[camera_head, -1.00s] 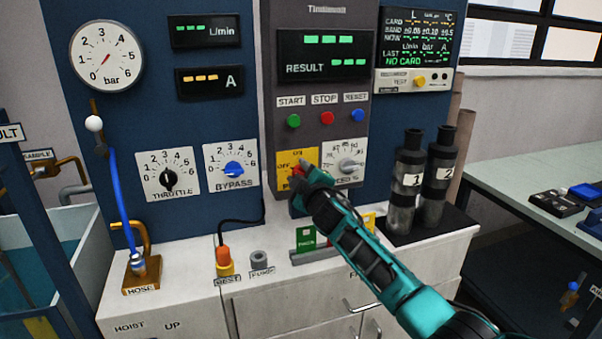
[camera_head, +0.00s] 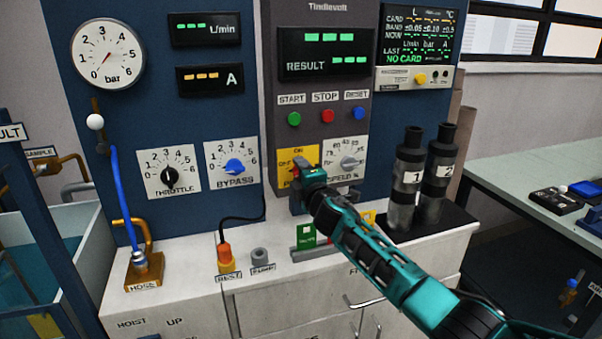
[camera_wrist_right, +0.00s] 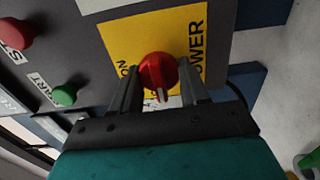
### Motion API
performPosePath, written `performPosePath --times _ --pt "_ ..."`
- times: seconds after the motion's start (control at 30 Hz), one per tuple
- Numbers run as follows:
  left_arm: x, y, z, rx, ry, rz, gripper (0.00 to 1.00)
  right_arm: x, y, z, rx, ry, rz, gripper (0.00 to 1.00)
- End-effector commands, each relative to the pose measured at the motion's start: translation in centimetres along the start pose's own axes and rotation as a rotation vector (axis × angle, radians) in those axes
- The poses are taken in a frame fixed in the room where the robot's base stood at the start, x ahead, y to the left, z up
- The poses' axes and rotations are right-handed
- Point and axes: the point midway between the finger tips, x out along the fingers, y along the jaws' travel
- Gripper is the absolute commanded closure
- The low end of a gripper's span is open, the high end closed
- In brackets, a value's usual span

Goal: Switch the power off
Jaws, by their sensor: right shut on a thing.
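The red power knob (camera_wrist_right: 158,74) sits on a yellow plate (camera_wrist_right: 192,22) lettered ON and POWER in the right wrist view. In the head view the yellow plate (camera_head: 309,153) is on the grey panel, and the knob (camera_head: 299,166) is mostly hidden behind my right gripper (camera_head: 302,176). In the right wrist view my right gripper (camera_wrist_right: 157,90) has one finger on each side of the red knob and is shut on it. The knob's pale pointer mark points down in that view, between the fingers. My left gripper is not in view.
The speed dial (camera_head: 347,161) is close to the right of the gripper. The start (camera_head: 294,119), stop (camera_head: 327,116) and reset (camera_head: 358,113) buttons are above. Two black canisters (camera_head: 409,175) stand on the counter at right. Small cards stand below the panel.

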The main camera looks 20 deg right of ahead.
Motion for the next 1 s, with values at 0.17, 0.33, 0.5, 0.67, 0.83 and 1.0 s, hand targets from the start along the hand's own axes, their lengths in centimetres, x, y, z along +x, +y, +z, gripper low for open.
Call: performPosePath --times 0.17,0.33,0.5,0.67,0.83,1.0 --pt "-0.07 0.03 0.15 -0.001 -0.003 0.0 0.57 -0.02 -0.11 0.03 -0.013 -0.001 -0.001 0.86" --pt "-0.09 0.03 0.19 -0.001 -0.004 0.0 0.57 -0.02 -0.11 0.03 -0.013 0.0 -0.001 0.86" --pt "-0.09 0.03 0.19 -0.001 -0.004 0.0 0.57 -0.02 -0.11 0.03 -0.012 0.0 -0.001 0.47" --pt "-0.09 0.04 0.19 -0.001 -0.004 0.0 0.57 -0.01 -0.07 0.03 -0.01 0.0 -0.001 0.32" --pt "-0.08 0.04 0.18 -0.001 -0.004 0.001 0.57 -0.01 -0.03 0.02 -0.009 0.0 0.0 0.31" --pt "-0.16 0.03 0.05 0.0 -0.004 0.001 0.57 -0.3 -0.04 0.07 -0.009 0.0 -0.001 0.31"
